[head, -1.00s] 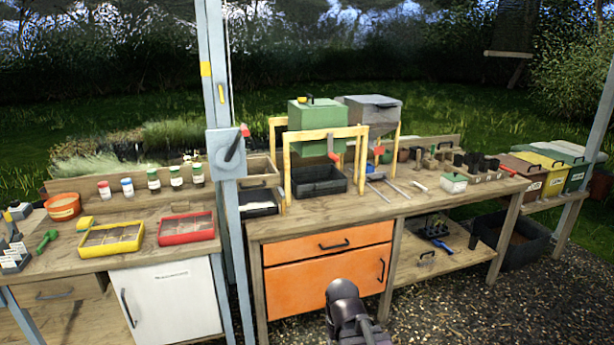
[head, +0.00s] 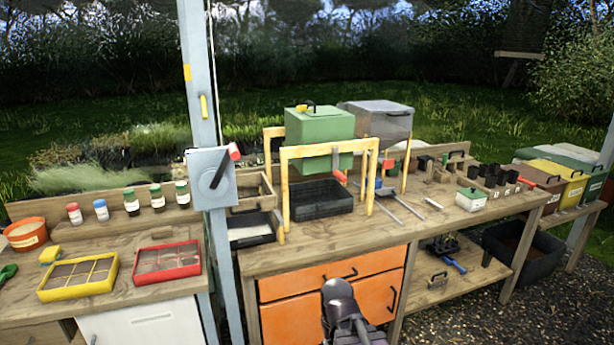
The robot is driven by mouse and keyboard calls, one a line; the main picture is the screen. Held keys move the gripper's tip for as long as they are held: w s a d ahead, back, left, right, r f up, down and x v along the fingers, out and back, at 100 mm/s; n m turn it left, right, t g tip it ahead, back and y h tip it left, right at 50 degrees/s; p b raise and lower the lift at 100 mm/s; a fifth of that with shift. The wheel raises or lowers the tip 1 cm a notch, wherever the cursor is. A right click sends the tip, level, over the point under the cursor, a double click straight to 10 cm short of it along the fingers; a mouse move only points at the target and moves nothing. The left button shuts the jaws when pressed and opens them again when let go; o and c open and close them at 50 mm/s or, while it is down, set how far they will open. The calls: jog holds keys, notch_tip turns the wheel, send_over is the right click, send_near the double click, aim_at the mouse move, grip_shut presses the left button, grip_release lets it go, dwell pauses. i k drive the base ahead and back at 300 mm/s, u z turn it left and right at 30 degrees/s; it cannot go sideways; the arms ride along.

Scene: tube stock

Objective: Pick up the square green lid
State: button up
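A small white box (head: 471,203) with a green lid (head: 471,192) stands on the right part of the wooden bench; the lid lies on top of the box and has a small dark knob. A larger green hopper (head: 319,135) on a yellow frame also has a green top (head: 312,108), with a black handle and a small yellow piece on it. Only a dark rounded part of my own arm shows at the bottom centre, in front of the orange cabinet. No gripper fingers show, and this part is well away from both green tops.
A grey post (head: 201,110) with a crank stands left of the hopper. A black tray (head: 320,203) sits under the hopper. Metal rods (head: 400,205) lie left of the white box, and several black pots (head: 490,174) stand behind it. The bench front (head: 350,242) is fairly clear.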

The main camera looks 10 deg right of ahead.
aim_at(472, 193)
jog(key=i, duration=0.2)
jog(key=u, duration=1.05)
jog(key=k, duration=0.1)
jog(key=z, duration=2.8)
jog(key=i, duration=0.6)
jog(key=u, duration=0.25)
